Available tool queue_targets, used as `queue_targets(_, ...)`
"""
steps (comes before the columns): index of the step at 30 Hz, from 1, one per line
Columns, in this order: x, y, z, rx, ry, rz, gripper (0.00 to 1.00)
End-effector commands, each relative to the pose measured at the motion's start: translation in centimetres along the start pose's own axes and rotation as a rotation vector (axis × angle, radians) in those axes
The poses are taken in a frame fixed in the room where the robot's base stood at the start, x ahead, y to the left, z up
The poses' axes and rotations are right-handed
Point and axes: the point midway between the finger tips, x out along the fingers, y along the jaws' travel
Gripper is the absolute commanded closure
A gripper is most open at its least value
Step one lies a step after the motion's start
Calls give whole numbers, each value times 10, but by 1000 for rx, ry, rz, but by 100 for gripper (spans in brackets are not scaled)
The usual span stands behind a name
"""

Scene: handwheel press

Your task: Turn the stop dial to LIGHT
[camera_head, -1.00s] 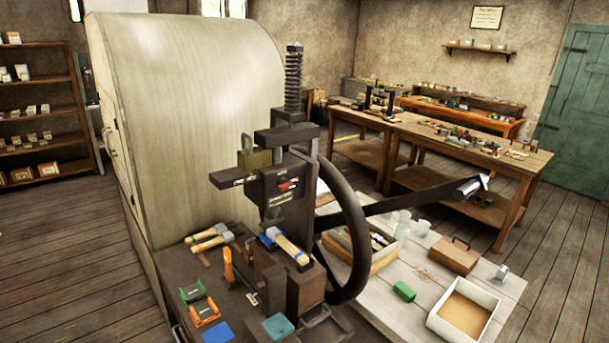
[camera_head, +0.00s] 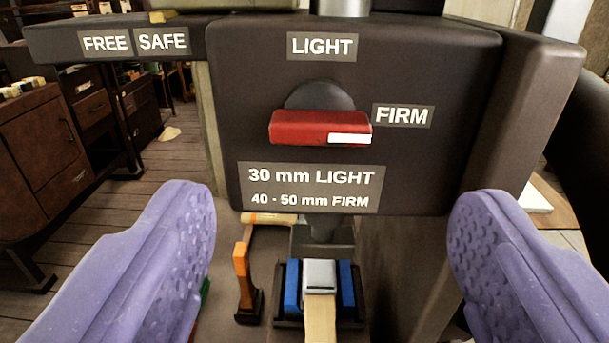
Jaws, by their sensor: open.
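The stop dial (camera_head: 320,127) is a red bar handle on a dark round base, on the front of the dark press head (camera_head: 250,100). The bar lies level, and its white mark is at its right end, toward the FIRM label (camera_head: 402,116). The LIGHT label (camera_head: 322,46) is straight above the dial. My gripper (camera_head: 330,230) is open, with one purple ridged finger at the lower left and one at the lower right. Both fingers are apart from the dial and lower in the picture, with nothing between them touching.
A plate (camera_head: 321,188) below the dial reads "30 mm LIGHT, 40 - 50 mm FIRM". FREE and SAFE labels (camera_head: 135,41) are on a bar at upper left. Under the head, a wooden-handled tool (camera_head: 321,310) lies between blue blocks; an orange-handled tool (camera_head: 242,275) stands left.

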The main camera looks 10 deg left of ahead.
Motion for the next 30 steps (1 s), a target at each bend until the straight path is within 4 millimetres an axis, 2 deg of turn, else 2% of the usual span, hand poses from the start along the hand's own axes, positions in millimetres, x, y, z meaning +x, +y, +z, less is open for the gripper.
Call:
queue_targets(2, -6, 2, 6, 20, 7, -17, 21)
queue_targets(5, 1, 1, 9, 27, 11, -27, 21)
queue_targets(12, 44, -1, 9, 24, 12, -27, 21)
queue_targets(18, 66, 0, 8, 23, 11, -25, 21)
queue_targets(27, 70, 0, 7, 24, 10, -23, 21)
queue_targets(30, 70, 0, 7, 24, 10, -23, 44)
